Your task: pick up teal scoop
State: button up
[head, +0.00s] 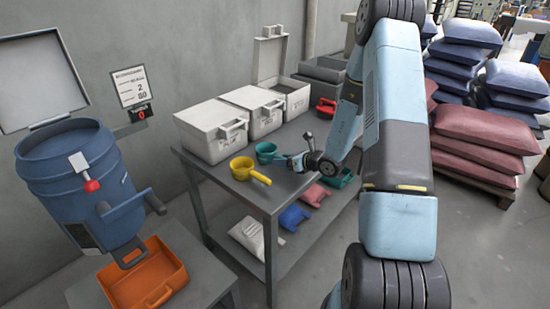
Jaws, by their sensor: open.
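The teal scoop (265,152) sits on the grey table, in front of the white bins, with its handle pointing right toward my arm. My gripper (294,160) is open, low over the table at the handle end of the teal scoop. Whether the handle lies between the fingers is too small to tell. The hand and wrist hide part of the table to the right.
A yellow scoop (243,167) lies to the left of the teal one. White bins (212,130) line the table's back. A red scoop (326,106) is behind and a teal tray (341,179) lies right.

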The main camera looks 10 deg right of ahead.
jog(key=shift+c, duration=0.4)
grip_shut()
jog(key=shift+r, duration=0.6)
notch_tip(320, 180, up, 2)
jog(key=shift+d+r, duration=0.15)
jog(key=shift+r, duration=0.05)
jog(key=s+d+r, duration=0.6)
jog(key=d+r, duration=0.3)
jog(key=d, duration=0.3)
jog(key=shift+d+r, duration=0.2)
jog(key=shift+d, duration=0.05)
